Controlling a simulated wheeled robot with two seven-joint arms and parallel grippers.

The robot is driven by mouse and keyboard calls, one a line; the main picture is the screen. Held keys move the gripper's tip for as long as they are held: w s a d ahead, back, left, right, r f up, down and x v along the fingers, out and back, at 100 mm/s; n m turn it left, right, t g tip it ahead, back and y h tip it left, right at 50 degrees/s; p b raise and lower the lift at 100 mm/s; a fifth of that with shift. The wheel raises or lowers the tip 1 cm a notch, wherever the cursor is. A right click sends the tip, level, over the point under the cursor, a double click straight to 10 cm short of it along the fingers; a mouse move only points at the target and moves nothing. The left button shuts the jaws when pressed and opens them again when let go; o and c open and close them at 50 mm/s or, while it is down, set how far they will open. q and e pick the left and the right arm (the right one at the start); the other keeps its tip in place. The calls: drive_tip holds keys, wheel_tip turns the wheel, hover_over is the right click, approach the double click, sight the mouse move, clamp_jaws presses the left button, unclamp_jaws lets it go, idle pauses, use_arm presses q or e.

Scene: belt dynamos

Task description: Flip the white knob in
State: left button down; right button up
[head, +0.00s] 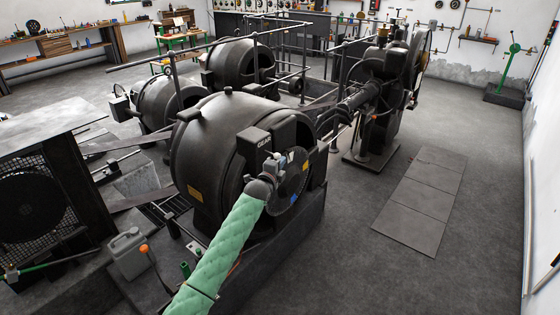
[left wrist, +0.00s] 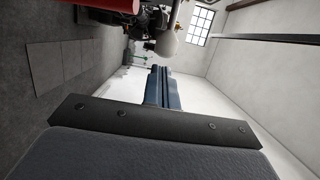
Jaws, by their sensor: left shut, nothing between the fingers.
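The large dark dynamo (head: 225,140) in front carries a round face plate (head: 296,184) with small white, yellow, red and blue parts. A small white part (head: 290,157) on the plate may be the white knob; it is too small to be sure. My left gripper (head: 276,158) is at the plate's upper left and partly covers it. In the left wrist view, its fingers (left wrist: 162,85) are shut with nothing between them. A pale rounded thing (left wrist: 169,42), possibly the white knob, shows just beyond the fingertips; I cannot tell if they touch. My right gripper is not in view.
A red cylinder (left wrist: 98,4) shows close by in the left wrist view. More dynamos (head: 240,62) stand behind, inside a railing (head: 190,55). A grey jerrycan (head: 128,252) stands at the lower left. The floor to the right is clear around flat plates (head: 425,200).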

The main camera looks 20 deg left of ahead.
sight(275, 155)
use_arm(q)
drive_tip(key=shift+w+a, duration=0.1)
drive_tip(key=shift+a, duration=0.1)
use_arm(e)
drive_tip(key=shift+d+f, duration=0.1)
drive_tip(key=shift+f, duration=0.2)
